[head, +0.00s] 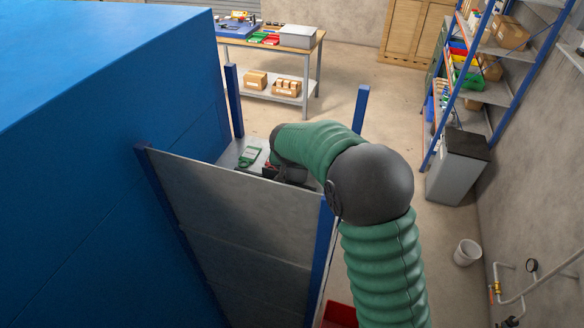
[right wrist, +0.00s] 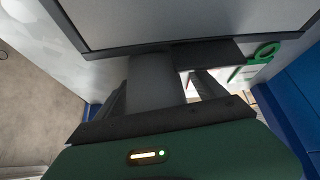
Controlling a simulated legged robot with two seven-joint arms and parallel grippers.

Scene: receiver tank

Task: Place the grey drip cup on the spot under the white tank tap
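I cannot make out the grey drip cup, the white tank tap or the spot under it in either view. My right arm reaches over a grey panel, and its dark gripper (head: 287,173) is low over a grey shelf (head: 232,153), partly hidden by the panel and arm. In the right wrist view the dark gripper (right wrist: 187,82) points up the picture, with a bright gap between its dark parts. A large grey surface (right wrist: 190,18) with a dark edge lies close beyond it. Whether anything is held is unclear. My left gripper is not in view.
A big blue block (head: 110,120) fills the left. The grey panel (head: 230,205) between blue posts walls off the shelf from my side. A green object (head: 249,156) lies on the shelf. A grey bin (head: 458,170) and white bucket (head: 467,252) stand right.

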